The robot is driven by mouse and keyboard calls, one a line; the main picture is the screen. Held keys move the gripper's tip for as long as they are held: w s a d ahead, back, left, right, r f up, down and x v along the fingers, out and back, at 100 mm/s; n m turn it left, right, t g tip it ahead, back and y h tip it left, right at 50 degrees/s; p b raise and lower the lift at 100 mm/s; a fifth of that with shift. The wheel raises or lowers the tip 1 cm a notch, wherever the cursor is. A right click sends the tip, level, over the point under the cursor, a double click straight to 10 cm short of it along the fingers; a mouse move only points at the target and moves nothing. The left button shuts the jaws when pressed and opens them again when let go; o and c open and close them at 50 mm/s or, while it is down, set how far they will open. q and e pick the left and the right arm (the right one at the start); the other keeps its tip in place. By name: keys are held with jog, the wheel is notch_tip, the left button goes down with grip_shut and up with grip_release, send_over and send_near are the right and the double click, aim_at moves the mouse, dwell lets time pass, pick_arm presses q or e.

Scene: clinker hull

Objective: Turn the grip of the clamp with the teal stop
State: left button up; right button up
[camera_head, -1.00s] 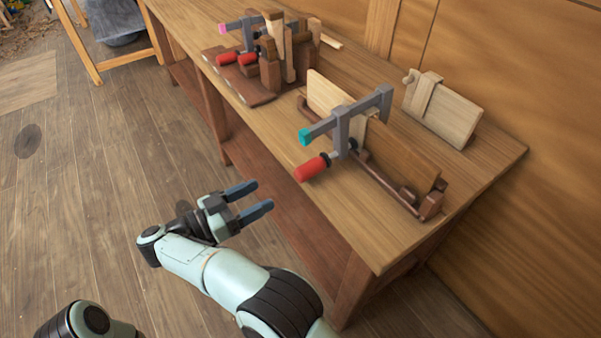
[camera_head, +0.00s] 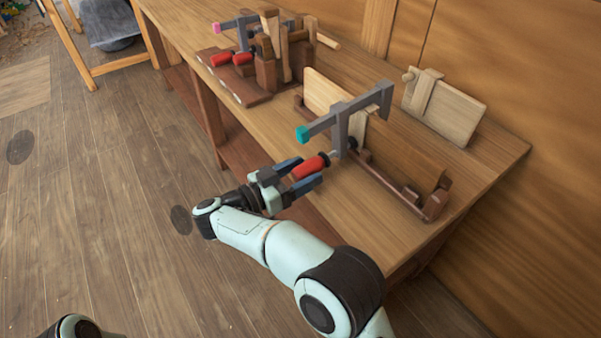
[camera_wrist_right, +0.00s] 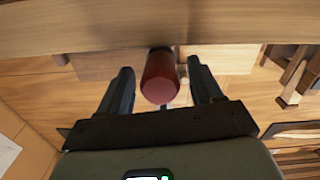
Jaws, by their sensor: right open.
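The clamp (camera_head: 341,125) is grey, with a teal stop (camera_head: 302,133) at the near end of its bar. It sits on wooden boards on the bench. Its red grip (camera_head: 310,167) points out toward the bench's front edge. My right gripper (camera_head: 305,172) is open, with one finger on each side of the red grip. In the right wrist view the red grip (camera_wrist_right: 160,77) stands between the two fingers, with a visible gap on both sides. Only a small part of my left arm shows at the bottom left; its gripper is not in view.
A rack (camera_head: 240,85) at the back left holds another clamp with a pink stop (camera_head: 215,31) and several red grips. A light wooden board (camera_head: 443,108) stands at the right rear. The bench's front edge runs just beneath my right gripper.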

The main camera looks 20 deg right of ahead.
jog(key=shift+c, duration=0.3)
jog(key=c, duration=1)
pick_arm(q)
jog(key=shift+r, duration=0.1)
pick_arm(e)
jog(key=shift+m+t+p, duration=0.3)
jog(key=shift+m+p, duration=0.3)
jog(key=shift+m, duration=1.6)
pick_arm(q)
jog(key=shift+s+d+r+g, duration=0.2)
jog(key=shift+s+d+r, duration=0.2)
jog(key=shift+s, duration=0.3)
jog(key=shift+s+d+r+g, duration=0.2)
jog(key=shift+s+d+r, duration=0.1)
jog(key=shift+s+r, duration=0.3)
pick_arm(e)
jog(key=shift+m+t, duration=0.3)
jog(key=shift+m, duration=0.5)
pick_arm(q)
jog(key=shift+f, duration=0.1)
